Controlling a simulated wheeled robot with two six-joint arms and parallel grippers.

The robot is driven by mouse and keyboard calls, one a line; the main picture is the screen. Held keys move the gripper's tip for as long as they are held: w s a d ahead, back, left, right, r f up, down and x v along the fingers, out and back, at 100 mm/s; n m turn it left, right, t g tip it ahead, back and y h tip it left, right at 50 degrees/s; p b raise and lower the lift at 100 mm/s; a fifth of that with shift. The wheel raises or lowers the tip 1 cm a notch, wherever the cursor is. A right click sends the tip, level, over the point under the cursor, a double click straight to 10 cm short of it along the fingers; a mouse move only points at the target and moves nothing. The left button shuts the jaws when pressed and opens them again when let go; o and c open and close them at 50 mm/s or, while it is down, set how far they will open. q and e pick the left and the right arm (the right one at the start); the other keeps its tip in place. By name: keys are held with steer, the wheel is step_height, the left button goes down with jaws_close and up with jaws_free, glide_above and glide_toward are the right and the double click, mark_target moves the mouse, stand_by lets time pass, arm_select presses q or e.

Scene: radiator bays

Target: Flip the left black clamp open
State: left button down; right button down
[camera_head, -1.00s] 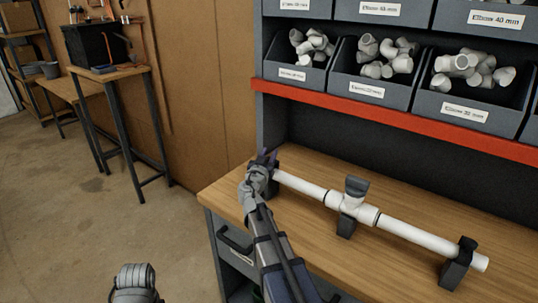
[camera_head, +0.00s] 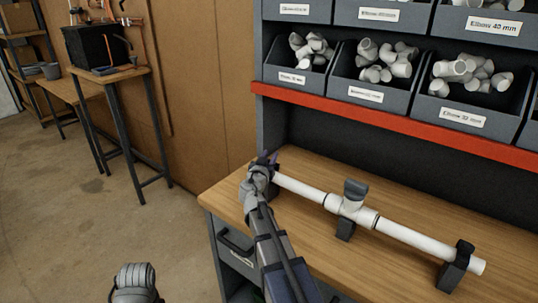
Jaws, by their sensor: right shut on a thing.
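The left black clamp is at the pipe's left end and is mostly hidden behind my right gripper (camera_head: 264,168). The gripper is at that end, shut on the left black clamp as far as I can tell; the fingertips are small and partly hidden. The right black clamp (camera_head: 457,267) sits around the pipe near its right end. My left arm shows only as a grey part at the bottom left; its gripper is not in view.
Grey bins (camera_head: 376,85) with white elbow fittings stand above a red shelf edge (camera_head: 400,122) behind the bench (camera_head: 318,165). A drawer handle (camera_head: 235,243) is on the bench's front. A smaller table (camera_head: 115,74) stands at the far left, with open floor between.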

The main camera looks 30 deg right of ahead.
steer(key=d+g+y+p, duration=0.1)
steer(key=p, duration=0.2)
steer(key=w+d+r+m+g+y+p, duration=0.1)
steer(key=p, duration=0.2)
steer(key=shift+r, duration=0.3)
steer(key=w+d+f+m+g+y+p, duration=0.1)
steer(key=d+f+m+g+y+p, duration=0.1)
steer(key=y+p, duration=0.7)
steer(key=shift+w+d+f+m+g, duration=0.35)
steer(key=shift+d+f+g, duration=0.4)
steer(key=shift+d+g, duration=0.7)
steer(key=c, duration=0.6)
jaws_free()
